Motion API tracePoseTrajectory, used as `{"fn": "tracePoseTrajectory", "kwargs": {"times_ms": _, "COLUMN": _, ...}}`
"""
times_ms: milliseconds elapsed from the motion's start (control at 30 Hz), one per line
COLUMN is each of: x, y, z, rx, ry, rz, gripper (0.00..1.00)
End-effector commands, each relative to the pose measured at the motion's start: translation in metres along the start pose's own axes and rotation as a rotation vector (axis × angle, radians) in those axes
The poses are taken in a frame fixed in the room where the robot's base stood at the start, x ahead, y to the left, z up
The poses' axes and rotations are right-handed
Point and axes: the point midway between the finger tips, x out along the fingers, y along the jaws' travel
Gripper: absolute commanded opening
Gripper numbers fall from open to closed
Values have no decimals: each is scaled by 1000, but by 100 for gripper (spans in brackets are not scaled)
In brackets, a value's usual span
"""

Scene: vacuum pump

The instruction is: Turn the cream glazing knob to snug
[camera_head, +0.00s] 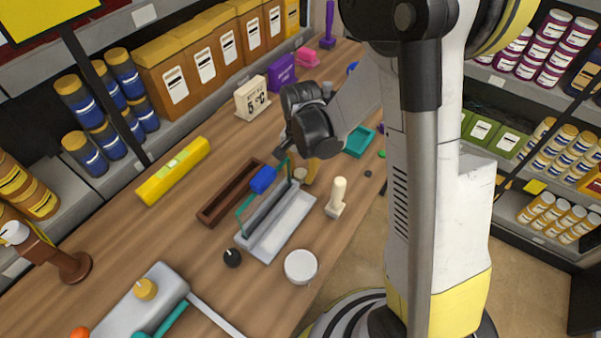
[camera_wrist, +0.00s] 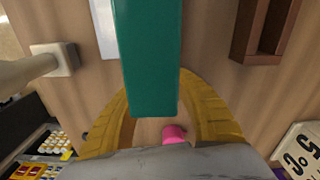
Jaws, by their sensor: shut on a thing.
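The grey device (camera_head: 277,222) with a teal frame (camera_head: 247,204) and a blue block (camera_head: 263,179) lies on the wooden bench. A small cream knob (camera_head: 300,174) shows at its far end, beside the yellow fingers of my gripper (camera_head: 308,170). The knob's setting cannot be read.
A cream post (camera_head: 337,195) stands right of the device, with a white round pot (camera_head: 300,266) and black knob (camera_head: 232,257) in front. A brown tray (camera_head: 230,193) lies left. A cream sign (camera_head: 251,97) stands behind. Shelves line both sides.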

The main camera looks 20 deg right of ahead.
Motion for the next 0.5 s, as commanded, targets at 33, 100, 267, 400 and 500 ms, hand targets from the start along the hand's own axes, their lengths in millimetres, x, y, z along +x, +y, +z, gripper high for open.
{"fn": "tracePoseTrajectory", "kwargs": {"times_ms": 33, "x": 0, "y": 0, "z": 0, "rx": 3, "ry": 0, "rz": 0, "gripper": 1}}
{"fn": "tracePoseTrajectory", "kwargs": {"times_ms": 100, "x": 0, "y": 0, "z": 0, "rx": 13, "ry": 0, "rz": 0, "gripper": 1}}
{"fn": "tracePoseTrajectory", "kwargs": {"times_ms": 267, "x": 1, "y": 0, "z": 0, "rx": 64, "ry": 1, "rz": 0, "gripper": 1}}
{"fn": "tracePoseTrajectory", "kwargs": {"times_ms": 400, "x": 1, "y": 0, "z": 0, "rx": 150, "ry": 1, "rz": 1, "gripper": 1}}
{"fn": "tracePoseTrajectory", "kwargs": {"times_ms": 500, "x": 1, "y": 0, "z": 0, "rx": 225, "ry": 1, "rz": 1, "gripper": 1}}
